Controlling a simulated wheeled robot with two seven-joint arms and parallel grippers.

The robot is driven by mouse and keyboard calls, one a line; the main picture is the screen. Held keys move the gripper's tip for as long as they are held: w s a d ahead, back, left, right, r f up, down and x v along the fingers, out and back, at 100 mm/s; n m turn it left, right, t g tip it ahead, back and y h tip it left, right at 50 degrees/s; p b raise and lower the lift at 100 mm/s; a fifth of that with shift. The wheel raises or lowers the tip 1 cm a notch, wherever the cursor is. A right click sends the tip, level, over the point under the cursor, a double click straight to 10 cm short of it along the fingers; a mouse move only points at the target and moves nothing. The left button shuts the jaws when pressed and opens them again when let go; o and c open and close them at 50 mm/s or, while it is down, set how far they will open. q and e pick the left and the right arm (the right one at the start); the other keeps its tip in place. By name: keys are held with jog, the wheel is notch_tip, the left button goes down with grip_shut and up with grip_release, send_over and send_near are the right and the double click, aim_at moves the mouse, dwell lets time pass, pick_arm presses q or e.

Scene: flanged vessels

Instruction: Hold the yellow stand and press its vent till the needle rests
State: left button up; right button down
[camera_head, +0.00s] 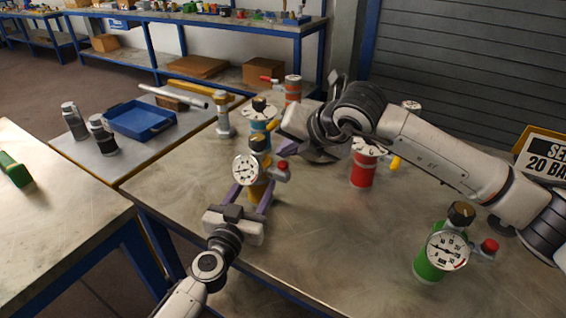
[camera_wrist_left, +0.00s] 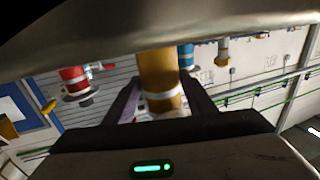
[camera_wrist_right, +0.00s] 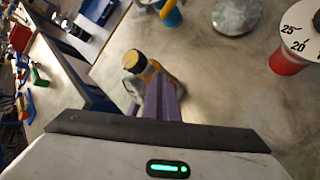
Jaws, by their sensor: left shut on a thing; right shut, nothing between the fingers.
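The yellow stand (camera_head: 257,189) stands upright on the near part of the table, with a white dial (camera_head: 245,169), a black-and-yellow knob (camera_head: 259,143) and a red cap (camera_head: 282,168) on its right side. The needle's exact reading is too small to tell. My left gripper (camera_head: 253,192) is shut around the stand's yellow body, which also shows between the fingers in the left wrist view (camera_wrist_left: 161,82). My right gripper (camera_head: 284,149) is shut and empty, its fingertips just above the red cap. In the right wrist view the shut fingers partly hide the stand (camera_wrist_right: 150,68).
A red stand (camera_head: 364,172) is to the right, a green one (camera_head: 430,263) at the near right, a blue one (camera_head: 262,122) and an orange-red one (camera_head: 292,88) behind. A blue tray (camera_head: 140,120) is on the left side table. The table's middle front is clear.

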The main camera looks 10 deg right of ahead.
jog(key=shift+f, duration=0.15)
dwell(0.7)
jog(key=shift+f, duration=0.25)
jog(key=shift+f, duration=0.65)
dwell(2.2)
jog(key=shift+r, duration=1)
jog(key=shift+r, duration=2.55)
dwell(0.5)
